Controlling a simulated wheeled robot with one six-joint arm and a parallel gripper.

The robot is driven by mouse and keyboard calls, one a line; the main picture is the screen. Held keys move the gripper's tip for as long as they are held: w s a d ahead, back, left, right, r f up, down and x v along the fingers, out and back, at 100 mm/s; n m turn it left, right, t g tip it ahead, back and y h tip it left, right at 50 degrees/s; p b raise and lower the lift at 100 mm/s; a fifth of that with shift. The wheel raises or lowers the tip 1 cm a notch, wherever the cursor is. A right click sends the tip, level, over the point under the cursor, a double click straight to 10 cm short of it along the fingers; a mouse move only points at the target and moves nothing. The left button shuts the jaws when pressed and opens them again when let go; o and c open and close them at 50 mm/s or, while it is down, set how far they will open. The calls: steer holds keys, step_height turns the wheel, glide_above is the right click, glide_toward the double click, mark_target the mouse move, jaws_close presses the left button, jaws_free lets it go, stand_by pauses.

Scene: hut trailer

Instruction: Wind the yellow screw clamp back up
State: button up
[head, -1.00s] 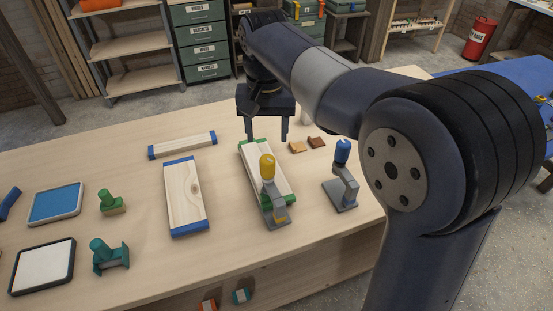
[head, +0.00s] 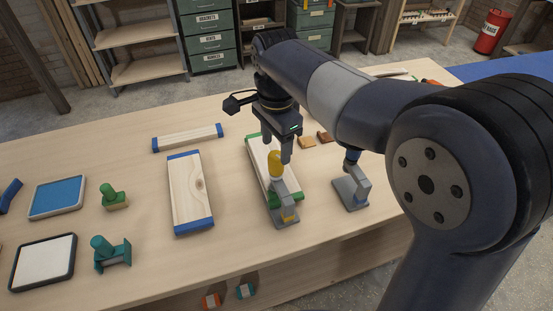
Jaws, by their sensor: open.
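The yellow screw clamp has an upright yellow knob (head: 275,164) on a grey metal frame (head: 285,208). It stands at the near end of a pale board with green ends (head: 258,152), its foot on the bench. My gripper (head: 273,152) points down at the yellow knob, open, with its fingers at about the height of the knob's top. One finger shows to the right of the knob; the other is partly hidden. I cannot tell whether either finger touches the knob.
A second grey clamp (head: 352,188) stands to the right, its top partly hidden by my arm. A blue-ended board (head: 188,190) lies to the left. Stamps (head: 111,252) and pads (head: 44,262) sit further left on the wooden bench.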

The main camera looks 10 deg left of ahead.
mark_target(276, 155)
step_height(276, 155, down, 6)
steer(key=shift+r, duration=0.1)
steer(key=shift+c, duration=0.3)
steer(key=c, duration=0.9)
